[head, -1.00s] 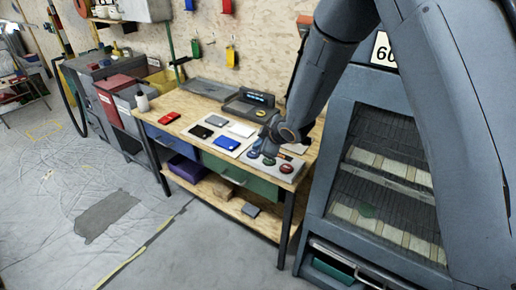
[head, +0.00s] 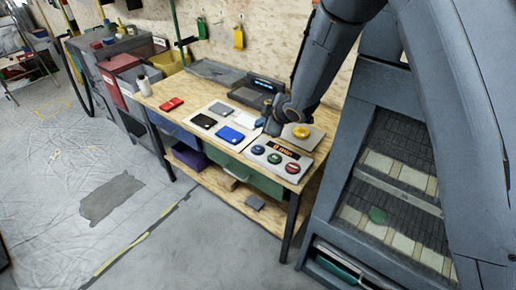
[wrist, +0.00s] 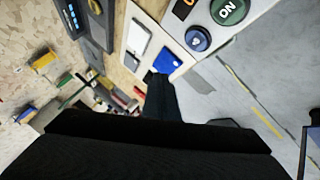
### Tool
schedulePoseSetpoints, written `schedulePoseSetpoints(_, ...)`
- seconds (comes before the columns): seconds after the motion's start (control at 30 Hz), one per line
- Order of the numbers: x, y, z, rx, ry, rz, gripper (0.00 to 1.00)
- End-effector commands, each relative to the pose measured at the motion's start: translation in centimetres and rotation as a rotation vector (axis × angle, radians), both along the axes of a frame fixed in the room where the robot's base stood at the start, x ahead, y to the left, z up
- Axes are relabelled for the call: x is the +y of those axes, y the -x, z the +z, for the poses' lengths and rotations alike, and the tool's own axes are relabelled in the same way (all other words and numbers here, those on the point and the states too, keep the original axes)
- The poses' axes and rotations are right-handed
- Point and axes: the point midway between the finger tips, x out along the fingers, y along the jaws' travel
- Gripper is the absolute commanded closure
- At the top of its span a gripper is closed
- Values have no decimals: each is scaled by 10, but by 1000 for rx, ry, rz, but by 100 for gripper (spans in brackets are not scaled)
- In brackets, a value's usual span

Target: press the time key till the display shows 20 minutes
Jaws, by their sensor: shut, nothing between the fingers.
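A white key panel (head: 262,166) lies on the bench's front right. It carries a blue key (head: 257,150), a green key (head: 275,158) and a red key (head: 292,168). In the wrist view the blue key (wrist: 198,39) bears a small pale symbol, and the green key (wrist: 228,12) reads "ON". The dark display unit (head: 246,97) stands behind, with lit blue characters too small to read; its display also shows in the wrist view (wrist: 70,15). My gripper (head: 272,128) is shut and empty, behind the panel. I cannot tell its height or any contact.
Cards, black (head: 203,121) and blue (head: 230,135), lie on a white sheet left of the panel. A yellow round thing (head: 300,131) sits on a pale plate behind it. A red item (head: 171,104) lies farther left. A grey cabinet (head: 385,165) stands close at right.

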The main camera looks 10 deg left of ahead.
Motion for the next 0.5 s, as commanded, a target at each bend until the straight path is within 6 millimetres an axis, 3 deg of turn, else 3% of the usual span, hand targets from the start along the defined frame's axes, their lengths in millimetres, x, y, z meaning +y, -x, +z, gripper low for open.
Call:
schedulePoseSetpoints(0.17,1,0,-14,1,0,2,100)
schedulePoseSetpoints(0.5,2,1,-60,2,1,4,100)
